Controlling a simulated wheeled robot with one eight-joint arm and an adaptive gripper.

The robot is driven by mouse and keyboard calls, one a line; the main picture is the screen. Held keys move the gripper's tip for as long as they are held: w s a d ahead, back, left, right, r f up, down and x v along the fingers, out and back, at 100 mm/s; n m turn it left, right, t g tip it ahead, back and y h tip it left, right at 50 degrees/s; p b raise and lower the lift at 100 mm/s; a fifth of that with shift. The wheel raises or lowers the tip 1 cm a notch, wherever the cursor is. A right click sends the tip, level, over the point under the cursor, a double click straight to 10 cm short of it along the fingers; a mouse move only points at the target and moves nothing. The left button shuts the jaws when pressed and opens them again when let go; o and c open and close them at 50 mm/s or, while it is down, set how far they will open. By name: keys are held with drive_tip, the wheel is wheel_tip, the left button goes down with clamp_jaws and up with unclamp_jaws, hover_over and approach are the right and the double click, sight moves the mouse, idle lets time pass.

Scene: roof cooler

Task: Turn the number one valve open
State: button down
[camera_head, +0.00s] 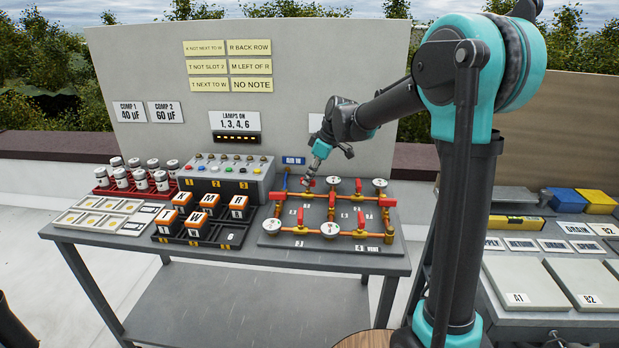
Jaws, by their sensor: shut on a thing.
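The valve board (268,241) lies on the right part of the grey table, with orange pipes, round white gauges and red valve handles. My gripper (308,180) reaches down to the back left of the board and is shut on a small red valve handle there, which its fingers largely hide. I cannot read this valve's number or tell how far it is turned. Other red handles show at the left edge (277,194) and right edge (388,202) of the board. Number labels on the board are small and mostly hard to read.
A lamp box with buttons (228,178) stands left of the board. A black tray of orange-and-white blocks (202,233) sits in front of it. White jars in a red rack (132,181) are at the far left. A second table (540,318) with plates stands right.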

idle(0.4)
drive_tip(key=c, duration=1.6)
unclamp_jaws()
drive_tip(key=shift+o, duration=0.2)
drive_tip(key=v, duration=1.2)
